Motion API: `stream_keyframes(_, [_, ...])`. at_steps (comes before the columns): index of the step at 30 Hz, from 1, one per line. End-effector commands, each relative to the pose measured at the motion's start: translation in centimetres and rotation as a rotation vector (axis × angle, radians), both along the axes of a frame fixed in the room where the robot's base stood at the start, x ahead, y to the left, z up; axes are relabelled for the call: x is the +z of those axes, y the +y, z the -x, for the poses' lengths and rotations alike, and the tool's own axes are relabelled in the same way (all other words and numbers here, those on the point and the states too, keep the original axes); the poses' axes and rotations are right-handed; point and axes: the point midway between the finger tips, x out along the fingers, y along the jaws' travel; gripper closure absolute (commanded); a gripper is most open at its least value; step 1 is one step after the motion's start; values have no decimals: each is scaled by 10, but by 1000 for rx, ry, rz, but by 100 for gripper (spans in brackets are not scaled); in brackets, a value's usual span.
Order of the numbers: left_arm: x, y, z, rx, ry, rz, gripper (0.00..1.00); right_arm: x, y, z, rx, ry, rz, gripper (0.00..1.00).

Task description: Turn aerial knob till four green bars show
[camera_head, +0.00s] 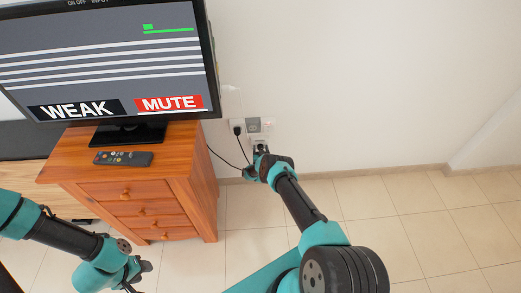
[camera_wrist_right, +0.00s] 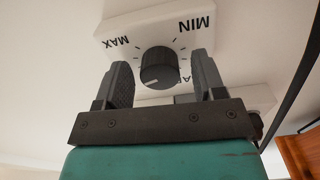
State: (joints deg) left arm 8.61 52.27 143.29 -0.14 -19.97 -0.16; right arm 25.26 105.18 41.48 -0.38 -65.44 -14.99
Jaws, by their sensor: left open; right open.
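The aerial knob (camera_wrist_right: 159,66) is a dark ribbed dial on a white wall box (camera_wrist_right: 124,22) with MIN and MAX printed upside down in the right wrist view. Its pale pointer mark faces the lower left there. My right gripper (camera_head: 261,150) is at the wall box, with its open fingers on either side of the knob and a gap showing on both sides. The television (camera_head: 105,98) shows one small green block above a thin green line, with WEAK and a red MUTE label below. My left gripper (camera_head: 138,277) is low at the left, clear of the television.
The television stands on a wooden drawer cabinet (camera_head: 200,185), with a remote control (camera_head: 123,158) in front of it. A black plug (camera_head: 238,129) and cables sit left of the wall box. The tiled floor (camera_head: 400,220) at right is clear.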

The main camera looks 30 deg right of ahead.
Motion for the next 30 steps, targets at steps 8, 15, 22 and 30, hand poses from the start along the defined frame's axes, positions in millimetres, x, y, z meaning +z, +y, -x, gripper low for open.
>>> stream_keyframes(8, [0, 0, 0, 0, 0, 0, 57, 0, -1, -2, 0, 1, 0, 37])
stream_keyframes(15, [0, 0, 0, 0, 0, 0, 57, 0, -1, -2, 0, 1, 0, 50])
stream_keyframes(22, [0, 0, 0, 0, 0, 0, 57, 0, -1, -2, 0, 0, 0, 72])
stream_keyframes(30, [0, 0, 0, 0, 0, 0, 57, 0, -1, -2, 0, 1, 2, 86])
